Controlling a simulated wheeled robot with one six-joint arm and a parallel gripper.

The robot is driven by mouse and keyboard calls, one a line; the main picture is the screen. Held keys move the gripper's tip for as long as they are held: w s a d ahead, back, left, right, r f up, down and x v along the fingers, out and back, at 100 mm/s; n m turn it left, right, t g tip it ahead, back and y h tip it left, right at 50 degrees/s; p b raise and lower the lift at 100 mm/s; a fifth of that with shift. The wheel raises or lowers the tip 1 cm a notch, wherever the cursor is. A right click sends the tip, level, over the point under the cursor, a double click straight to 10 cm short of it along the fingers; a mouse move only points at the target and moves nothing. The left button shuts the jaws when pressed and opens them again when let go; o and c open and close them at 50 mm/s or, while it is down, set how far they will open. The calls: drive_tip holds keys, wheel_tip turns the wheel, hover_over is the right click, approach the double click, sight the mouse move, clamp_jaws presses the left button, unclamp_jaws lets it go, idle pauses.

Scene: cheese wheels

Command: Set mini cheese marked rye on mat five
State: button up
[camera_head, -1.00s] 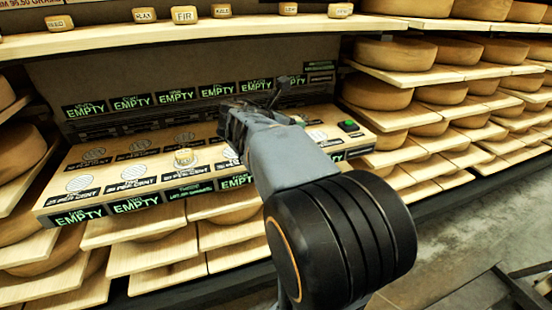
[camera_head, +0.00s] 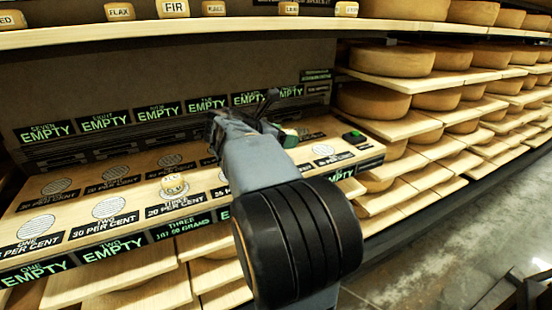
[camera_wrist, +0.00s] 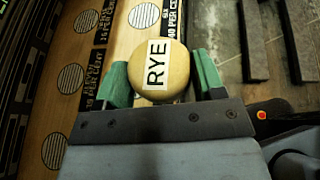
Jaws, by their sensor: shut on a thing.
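The mini cheese marked RYE (camera_wrist: 158,70) is a round, pale yellow wheel with a white label. In the wrist view my gripper (camera_wrist: 160,82) is shut on it, with one green finger at each side. The cheese covers part of the board behind it. In the head view my gripper (camera_head: 288,137) is over the right part of the board, and the rye cheese cannot be made out. Mat five cannot be picked out; my arm hides part of the front row. A striped mat (camera_head: 322,150) shows right of my arm.
The slanted board (camera_head: 140,190) has striped mats in two rows with signs reading EMPTY. The shelf above (camera_head: 150,36) holds several labelled mini cheeses. Large wheels (camera_head: 375,100) fill racks at right; floor (camera_head: 440,240) shows lower right.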

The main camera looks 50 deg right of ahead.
drive_tip(key=w+d+f+b, duration=0.1)
drive_tip(key=w+d+f, duration=0.1)
drive_tip(key=f, duration=0.1)
drive_tip(key=w+d+f+b, duration=0.1)
drive_tip(key=w+d+f, duration=0.2)
drive_tip(key=shift+w+b, duration=0.15)
drive_tip(key=shift+b, duration=0.25)
drive_tip(key=shift+w+d+f+b, duration=0.35)
drive_tip(key=shift+w+f, duration=0.1)
drive_tip(key=shift+f, duration=0.2)
drive_tip(key=shift+w+d+f+b, duration=0.15)
drive_tip(key=shift+f+b, duration=1.05)
drive_tip(key=shift+f, duration=0.5)
drive_tip(key=shift+f, duration=0.1)
drive_tip(key=shift+f, duration=0.15)
drive_tip(key=o, duration=1)
drive_tip(key=shift+c, duration=0.2)
